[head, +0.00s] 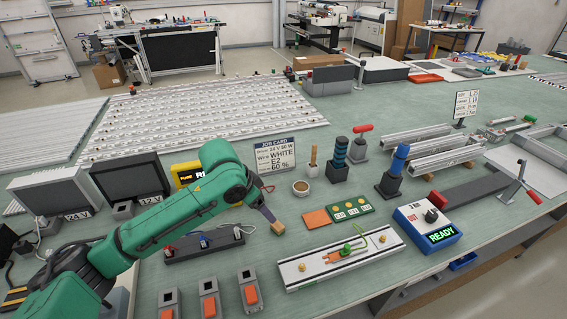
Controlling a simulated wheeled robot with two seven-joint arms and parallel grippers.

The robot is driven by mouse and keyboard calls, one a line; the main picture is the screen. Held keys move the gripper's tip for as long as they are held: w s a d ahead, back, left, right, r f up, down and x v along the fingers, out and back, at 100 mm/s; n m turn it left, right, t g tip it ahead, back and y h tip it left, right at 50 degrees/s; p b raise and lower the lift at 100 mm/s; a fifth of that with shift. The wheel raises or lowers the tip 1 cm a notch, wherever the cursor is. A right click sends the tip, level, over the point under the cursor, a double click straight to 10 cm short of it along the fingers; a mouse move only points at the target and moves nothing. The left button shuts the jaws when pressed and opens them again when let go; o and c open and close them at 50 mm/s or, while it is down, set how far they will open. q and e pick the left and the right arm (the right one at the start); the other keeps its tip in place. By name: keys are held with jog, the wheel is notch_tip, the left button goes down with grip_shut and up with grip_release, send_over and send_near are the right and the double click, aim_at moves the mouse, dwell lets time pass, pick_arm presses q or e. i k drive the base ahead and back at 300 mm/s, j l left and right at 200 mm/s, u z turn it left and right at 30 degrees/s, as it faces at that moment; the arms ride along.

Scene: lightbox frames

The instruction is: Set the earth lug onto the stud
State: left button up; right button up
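A pale metal frame strip (325,262) lies on the bench at front centre. It carries two brass-coloured stud-like parts, one at its left (302,267) and one at its right (383,239). A green knob-like part (347,249) sits between them. A yellow-green wire (366,236) curves beside it over the strip; I cannot make out the earth lug at its end. My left arm reaches in from the left, and its gripper (277,228) is above the bench, left of and behind the strip. A small tan part shows at its tip; whether the fingers are open or shut is unclear. My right gripper is out of view.
A blue-and-white box reading READY (428,223) stands right of the strip. A dark socket bar (205,243) and several orange-switched blocks (250,294) lie left. Behind are an orange pad (317,219), a green card (351,206) and upright tools (392,172).

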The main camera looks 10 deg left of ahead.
aim_at(345, 253)
jog(key=k, duration=1.5)
